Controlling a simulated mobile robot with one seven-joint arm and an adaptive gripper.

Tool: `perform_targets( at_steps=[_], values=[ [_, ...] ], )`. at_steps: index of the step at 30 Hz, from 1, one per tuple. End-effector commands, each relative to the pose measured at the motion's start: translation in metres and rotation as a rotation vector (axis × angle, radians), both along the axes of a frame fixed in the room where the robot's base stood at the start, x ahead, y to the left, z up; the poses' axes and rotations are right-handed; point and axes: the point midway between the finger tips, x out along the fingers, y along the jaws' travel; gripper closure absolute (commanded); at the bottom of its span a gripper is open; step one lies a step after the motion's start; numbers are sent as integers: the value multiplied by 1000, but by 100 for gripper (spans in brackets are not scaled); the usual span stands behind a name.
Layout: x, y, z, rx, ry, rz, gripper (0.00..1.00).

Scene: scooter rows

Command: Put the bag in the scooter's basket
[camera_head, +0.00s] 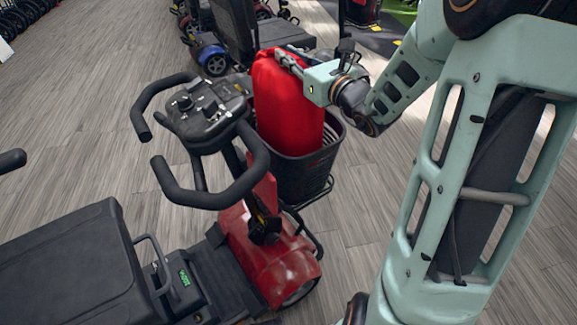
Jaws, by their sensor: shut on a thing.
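The bag (287,105) is bright red and upright. Its lower part is inside the scooter's black basket (302,178), hidden by the basket wall, and its upper part stands above the rim. I cannot tell whether it touches the basket floor. My gripper (289,58) is shut on the top of the bag, reaching in from the right. The scooter (265,250) is red and black, with the basket at its front beyond the handlebars (205,115).
The scooter's black seat (75,265) fills the lower left. A black grip (12,160) shows at the left edge. Wood-look floor (80,100) is clear at the upper left and right of the basket.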

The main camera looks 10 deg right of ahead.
Motion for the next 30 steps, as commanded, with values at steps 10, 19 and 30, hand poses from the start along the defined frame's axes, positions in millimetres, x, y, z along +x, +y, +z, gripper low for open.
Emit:
perform_targets(
  at_steps=[10, 19, 30],
  values=[
    [0, 0, -58, 2, 1, 0, 100],
    [0, 0, -91, 3, 1, 0, 100],
    [0, 0, -99, 0, -1, 0, 100]
  ],
)
